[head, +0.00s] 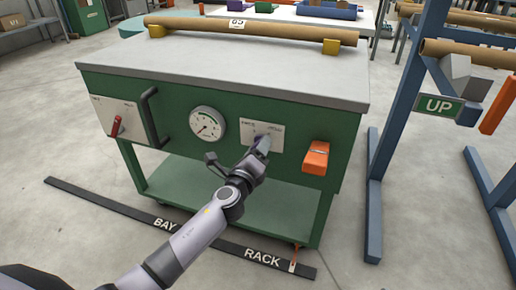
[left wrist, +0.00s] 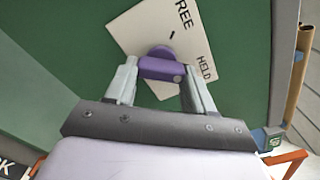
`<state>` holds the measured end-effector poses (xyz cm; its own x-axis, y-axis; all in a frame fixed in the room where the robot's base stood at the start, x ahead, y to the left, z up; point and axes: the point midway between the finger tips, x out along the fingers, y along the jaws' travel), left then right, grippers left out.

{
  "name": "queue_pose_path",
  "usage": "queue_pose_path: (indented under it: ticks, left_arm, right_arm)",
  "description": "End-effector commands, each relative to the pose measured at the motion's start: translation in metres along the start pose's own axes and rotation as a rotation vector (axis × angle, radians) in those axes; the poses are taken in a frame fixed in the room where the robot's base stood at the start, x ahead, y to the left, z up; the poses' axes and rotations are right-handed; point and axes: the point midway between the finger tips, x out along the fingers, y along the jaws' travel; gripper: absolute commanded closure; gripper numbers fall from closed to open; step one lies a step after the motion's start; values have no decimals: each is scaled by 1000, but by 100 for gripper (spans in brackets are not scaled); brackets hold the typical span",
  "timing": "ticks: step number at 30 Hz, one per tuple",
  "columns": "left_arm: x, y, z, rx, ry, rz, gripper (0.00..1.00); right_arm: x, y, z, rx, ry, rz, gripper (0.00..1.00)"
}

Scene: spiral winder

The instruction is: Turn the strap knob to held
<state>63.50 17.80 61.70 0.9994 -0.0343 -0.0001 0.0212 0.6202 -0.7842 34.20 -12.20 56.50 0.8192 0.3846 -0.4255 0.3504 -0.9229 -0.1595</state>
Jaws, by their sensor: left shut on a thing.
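The strap knob (left wrist: 160,67) is purple and sits on a white plate (head: 275,131) on the green front of the cart. In the left wrist view the plate reads FREE at the top and HELD at the right, with a short black mark between. My left gripper (left wrist: 160,77) is shut on the knob, one finger on each side. A small pale dot shows at the right end of the knob's bar; I cannot tell which word the knob points at. In the head view my left gripper (head: 261,148) covers most of the knob. My right gripper is not in view.
The front panel also has a red lever (head: 116,125), a black handle (head: 150,117), a dial gauge (head: 207,125) and an orange box-like part (head: 316,158). A brown tube (head: 250,29) lies on top.

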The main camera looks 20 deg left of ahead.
Motion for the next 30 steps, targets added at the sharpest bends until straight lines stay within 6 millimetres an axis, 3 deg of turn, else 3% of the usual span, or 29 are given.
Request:
queue_pose_path:
  ticks: [18,19,21,30]
  left_arm:
    - [-1,2,-1,51,1,2,77]
    - [-1,2,-1,51,1,2,44]
    - [-1,2,-1,50,1,2,21]
    - [-1,1,0,46,1,1,21]
  right_arm:
    - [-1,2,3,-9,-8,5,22]
    - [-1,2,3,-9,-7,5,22]
    - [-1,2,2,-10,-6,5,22]
    - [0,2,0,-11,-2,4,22]
